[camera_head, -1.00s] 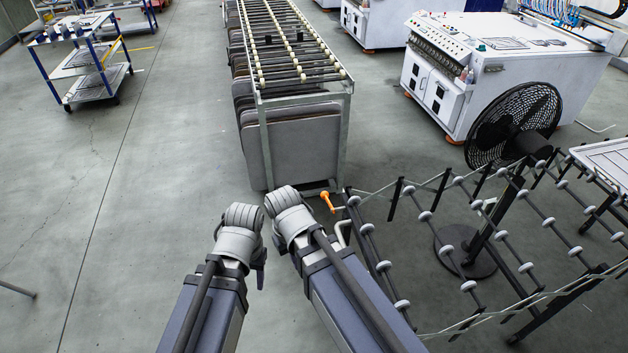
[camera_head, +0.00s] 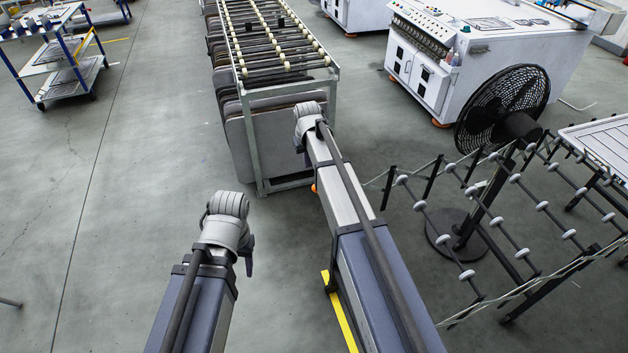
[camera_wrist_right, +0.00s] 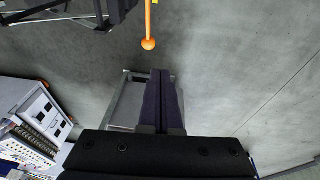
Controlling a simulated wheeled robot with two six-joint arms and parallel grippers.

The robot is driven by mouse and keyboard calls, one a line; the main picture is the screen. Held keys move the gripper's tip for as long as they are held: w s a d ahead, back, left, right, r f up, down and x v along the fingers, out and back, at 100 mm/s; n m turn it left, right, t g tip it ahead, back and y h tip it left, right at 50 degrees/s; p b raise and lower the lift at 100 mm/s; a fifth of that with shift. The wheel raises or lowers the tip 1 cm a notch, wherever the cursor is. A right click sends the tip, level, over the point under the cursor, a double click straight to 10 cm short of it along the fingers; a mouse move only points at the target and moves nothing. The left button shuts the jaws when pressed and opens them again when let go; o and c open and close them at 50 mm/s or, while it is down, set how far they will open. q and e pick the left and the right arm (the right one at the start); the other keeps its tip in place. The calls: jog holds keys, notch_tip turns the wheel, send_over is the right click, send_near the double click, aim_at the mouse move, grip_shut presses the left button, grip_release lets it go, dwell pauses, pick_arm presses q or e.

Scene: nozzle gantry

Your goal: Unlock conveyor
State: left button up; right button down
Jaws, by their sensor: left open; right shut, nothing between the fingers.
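The conveyor (camera_head: 488,205), an expandable frame of thin bars with pale skate wheels, stands at the right in the head view; my right arm hides its left end. An orange lever with a ball end (camera_wrist_right: 149,43) hangs at the top of the right wrist view. Only an orange sliver (camera_head: 313,188) shows beside my right arm in the head view. My right gripper (camera_wrist_right: 161,74) is shut and empty, its fingertips a little below the ball in the picture and apart from it. My left gripper (camera_head: 248,263) is open, low and left of the conveyor, its fingers mostly hidden.
A long roller rack (camera_head: 262,107) stands ahead of my right arm. A black fan (camera_head: 502,108) stands behind the conveyor, before a white machine (camera_head: 460,60). A shelf trolley (camera_head: 62,60) is at the far left.

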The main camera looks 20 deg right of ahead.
aim_at(314, 186)
jog(key=shift+w+d+r, duration=0.1)
jog(key=shift+w+d, duration=0.75)
jog(key=shift+w, duration=0.1)
jog(key=b+x, duration=1.2)
jog(key=shift+s+d+f+b, duration=0.25)
jog(key=shift+s+f+b, duration=0.05)
jog(key=shift+f, duration=0.15)
jog(key=shift+s+d+f+b, duration=0.1)
jog(key=shift+d+f+b, duration=0.05)
jog(key=shift+f+b, duration=0.4)
